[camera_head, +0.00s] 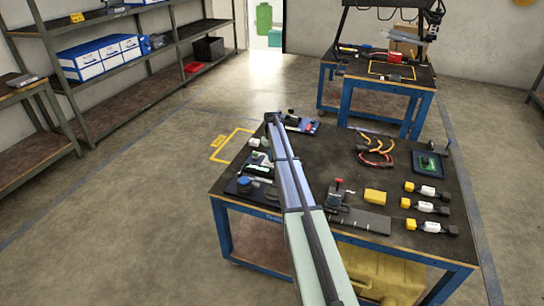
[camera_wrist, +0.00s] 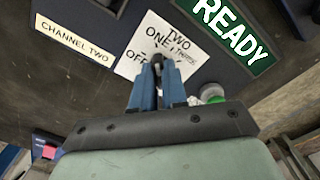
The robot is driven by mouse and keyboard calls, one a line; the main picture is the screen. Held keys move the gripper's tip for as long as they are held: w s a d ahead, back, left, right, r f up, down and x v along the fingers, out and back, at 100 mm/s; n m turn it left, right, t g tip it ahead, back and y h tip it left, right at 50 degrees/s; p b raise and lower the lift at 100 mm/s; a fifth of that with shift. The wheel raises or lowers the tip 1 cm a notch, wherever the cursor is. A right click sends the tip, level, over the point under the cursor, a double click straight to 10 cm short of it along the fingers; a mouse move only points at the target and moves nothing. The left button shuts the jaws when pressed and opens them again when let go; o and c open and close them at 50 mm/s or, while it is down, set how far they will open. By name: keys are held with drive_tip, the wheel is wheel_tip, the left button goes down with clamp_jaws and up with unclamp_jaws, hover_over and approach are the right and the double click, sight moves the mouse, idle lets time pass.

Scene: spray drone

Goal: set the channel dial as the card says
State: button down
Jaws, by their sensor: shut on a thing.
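In the wrist view, my gripper (camera_wrist: 157,78) is shut on the dark knob of the channel dial (camera_wrist: 157,59). The dial stands on a white plate (camera_wrist: 190,45) marked OFF, ONE, TWO and a partly hidden further label. The knob's top lies just below the word ONE; its exact setting cannot be told. A cream card (camera_wrist: 73,39) left of the dial reads CHANNEL TWO. In the head view, my arm reaches over the left part of the workbench (camera_head: 330,150), and the fingertips and dial cannot be made out.
Yellow-capped bottles (camera_head: 427,206), a yellow block (camera_head: 375,196) and an orange cable bundle (camera_head: 376,150) lie on the bench's right half.

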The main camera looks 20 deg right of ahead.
idle(0.4)
drive_tip(key=c, duration=1.2)
unclamp_jaws()
drive_tip(key=shift+o, duration=0.2)
wheel_tip(320, 180, up, 14)
drive_tip(key=shift+f, duration=0.1)
